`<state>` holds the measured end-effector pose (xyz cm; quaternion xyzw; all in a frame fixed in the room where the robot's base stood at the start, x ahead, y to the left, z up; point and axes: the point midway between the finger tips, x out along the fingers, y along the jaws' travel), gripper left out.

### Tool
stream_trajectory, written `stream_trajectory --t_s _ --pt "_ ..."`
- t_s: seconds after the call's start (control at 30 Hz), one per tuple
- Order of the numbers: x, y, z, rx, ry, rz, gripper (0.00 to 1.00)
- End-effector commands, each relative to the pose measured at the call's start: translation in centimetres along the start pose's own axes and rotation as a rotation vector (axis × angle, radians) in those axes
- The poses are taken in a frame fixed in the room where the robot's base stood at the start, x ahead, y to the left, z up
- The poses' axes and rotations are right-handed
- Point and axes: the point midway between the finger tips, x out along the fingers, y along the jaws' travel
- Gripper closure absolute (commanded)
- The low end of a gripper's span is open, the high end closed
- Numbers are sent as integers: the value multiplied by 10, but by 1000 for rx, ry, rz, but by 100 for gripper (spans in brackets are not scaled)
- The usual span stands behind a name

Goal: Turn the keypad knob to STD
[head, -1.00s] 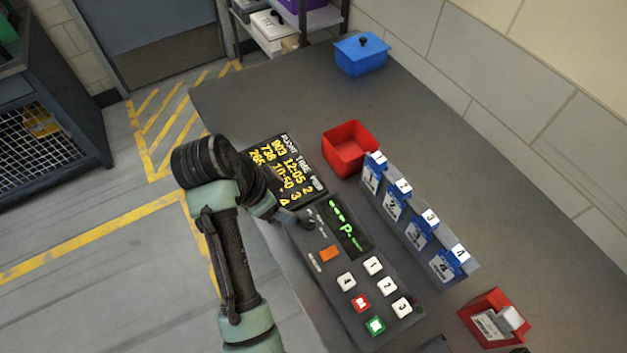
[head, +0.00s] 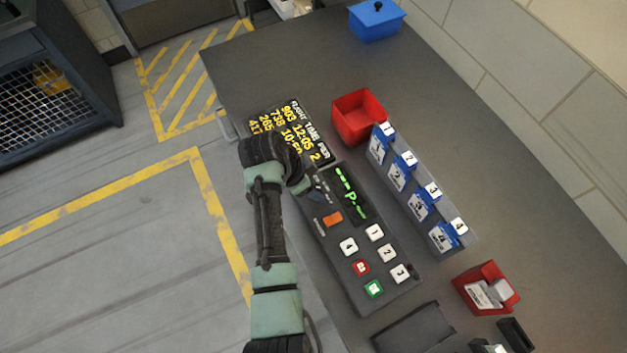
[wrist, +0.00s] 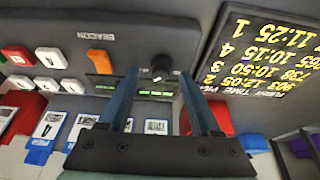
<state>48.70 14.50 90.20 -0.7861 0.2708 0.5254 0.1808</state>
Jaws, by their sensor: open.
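The keypad panel (head: 338,258) lies on the counter, with a green-lit display (head: 351,195), an orange button (head: 332,219) and several white, red and green keys. In the wrist view the dark round knob (wrist: 159,62) sits on the panel beside the display (wrist: 152,92). My gripper (wrist: 158,74) is open, with one finger on each side of the knob; I cannot tell whether either finger touches it. Small labels beside the knob are too blurred to read. In the head view my gripper (head: 305,190) is over the panel's far end and hides the knob.
A flight board (head: 290,130) stands just beyond the panel. A red bin (head: 358,117) and a rack of blue numbered cards (head: 420,206) are to the right. A red card box (head: 486,288) is nearer. A blue box (head: 376,22) stands at the back.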

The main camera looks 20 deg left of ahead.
Motion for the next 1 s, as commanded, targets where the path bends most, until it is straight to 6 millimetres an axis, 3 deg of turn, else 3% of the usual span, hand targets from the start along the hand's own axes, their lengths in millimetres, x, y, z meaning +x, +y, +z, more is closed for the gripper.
stream_trajectory --t_s 0.4,0.77,1.0 --pt "8 0 0 0 0 -1 36" --pt "8 0 0 0 0 -1 99" --pt "8 0 0 -3 0 -1 100"
